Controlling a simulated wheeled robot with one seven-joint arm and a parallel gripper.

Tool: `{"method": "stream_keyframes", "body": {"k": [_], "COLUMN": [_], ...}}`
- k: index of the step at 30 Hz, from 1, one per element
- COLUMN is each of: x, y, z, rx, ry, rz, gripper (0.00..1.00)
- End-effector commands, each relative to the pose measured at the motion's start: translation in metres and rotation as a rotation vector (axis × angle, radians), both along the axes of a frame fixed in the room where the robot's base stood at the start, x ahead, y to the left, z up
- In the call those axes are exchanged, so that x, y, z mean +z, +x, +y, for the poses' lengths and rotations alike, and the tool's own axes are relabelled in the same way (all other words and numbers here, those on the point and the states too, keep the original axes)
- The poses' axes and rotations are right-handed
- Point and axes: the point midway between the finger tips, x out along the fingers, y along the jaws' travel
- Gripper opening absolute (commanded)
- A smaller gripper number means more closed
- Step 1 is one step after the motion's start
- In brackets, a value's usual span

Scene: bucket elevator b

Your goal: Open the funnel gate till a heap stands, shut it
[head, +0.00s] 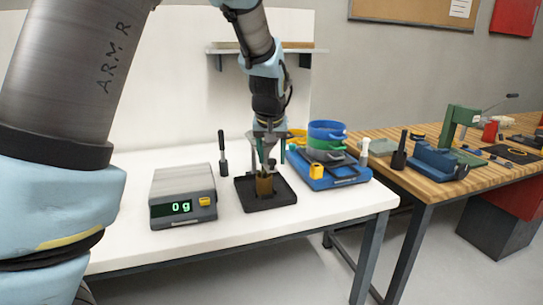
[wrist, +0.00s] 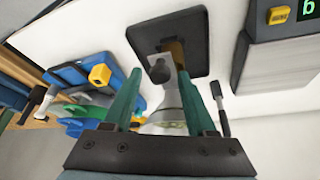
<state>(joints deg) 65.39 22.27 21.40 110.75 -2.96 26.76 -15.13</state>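The funnel (wrist: 168,112) is pale grey and see-through, with greenish material in its mouth. It shows between my fingers in the wrist view, its narrow end toward the black tray (wrist: 195,28). A small dark piece (wrist: 158,72) sits by the spout; I cannot tell whether it is the gate or how it is set. In the head view, a brown upright piece (head: 264,186) stands on the tray (head: 280,197) below my gripper (head: 267,150). My gripper's green fingers (wrist: 160,82) are apart on either side of the funnel, with no clear contact. No heap is visible.
A scale (head: 183,196) reading 0 g stands left of the tray. A blue tray (head: 330,175) with stacked coloured sieves and a yellow block (head: 316,171) is at right. A dark-handled tool (head: 222,152) stands behind. The table's front strip is clear.

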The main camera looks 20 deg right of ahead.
Motion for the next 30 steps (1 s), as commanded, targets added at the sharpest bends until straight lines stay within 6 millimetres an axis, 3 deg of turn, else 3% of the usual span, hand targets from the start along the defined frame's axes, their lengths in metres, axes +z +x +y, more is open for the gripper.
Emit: {"method": "stream_keyframes", "body": {"k": [12,24,30], "x": [0.006,0.073,0.095], "y": [-0.003,-0.027,-0.035], "z": [0.001,0.015,0.019], "rx": [-0.001,-0.001,0.000], "ry": [0.000,-0.004,-0.001], "rz": [0.000,-0.001,0.000], "gripper": [0.64,0.64,0.64]}}
